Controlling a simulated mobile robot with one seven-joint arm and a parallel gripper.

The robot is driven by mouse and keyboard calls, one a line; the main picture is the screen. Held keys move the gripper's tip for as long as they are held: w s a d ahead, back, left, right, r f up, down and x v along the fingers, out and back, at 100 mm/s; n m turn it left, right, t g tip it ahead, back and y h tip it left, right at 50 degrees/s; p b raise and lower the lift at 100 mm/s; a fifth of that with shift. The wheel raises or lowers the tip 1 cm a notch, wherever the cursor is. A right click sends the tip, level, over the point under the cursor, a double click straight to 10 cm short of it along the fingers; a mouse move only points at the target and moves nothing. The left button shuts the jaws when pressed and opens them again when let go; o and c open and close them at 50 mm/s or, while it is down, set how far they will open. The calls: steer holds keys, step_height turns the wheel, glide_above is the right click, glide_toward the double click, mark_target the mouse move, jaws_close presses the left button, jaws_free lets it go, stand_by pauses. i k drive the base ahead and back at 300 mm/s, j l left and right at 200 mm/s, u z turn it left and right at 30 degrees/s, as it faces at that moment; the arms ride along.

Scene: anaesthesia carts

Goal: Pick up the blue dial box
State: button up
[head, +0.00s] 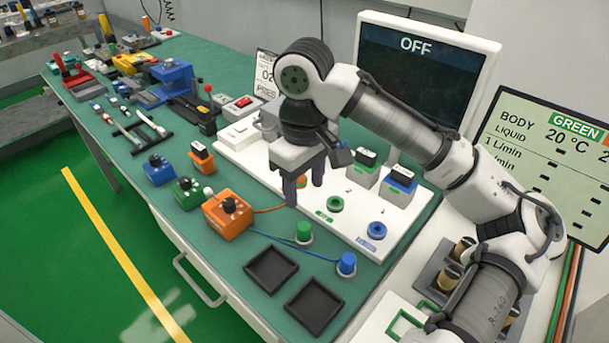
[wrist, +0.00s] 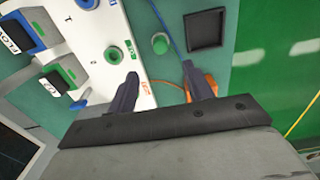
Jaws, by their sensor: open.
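The blue dial box (head: 158,171), a small blue block with a black knob on top, sits on the green bench top in the head view. It stands left of a green dial box (head: 187,193) and an orange dial box (head: 229,218). My gripper (head: 304,190) points down above the white panel, well to the right of the blue dial box and apart from it. In the wrist view my gripper (wrist: 160,72) has its fingers spread with nothing held between them. I cannot make out the blue dial box in the wrist view.
The white panel (head: 340,228) carries dial sockets and boxes with blue and green tops. Green (head: 304,232) and blue (head: 346,263) cabled plugs and two black trays (head: 271,270) lie in front. An orange switch box (head: 201,157) and a black stand (head: 141,131) flank the blue dial box.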

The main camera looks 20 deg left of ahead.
mark_target(159, 175)
steer(key=k, duration=1)
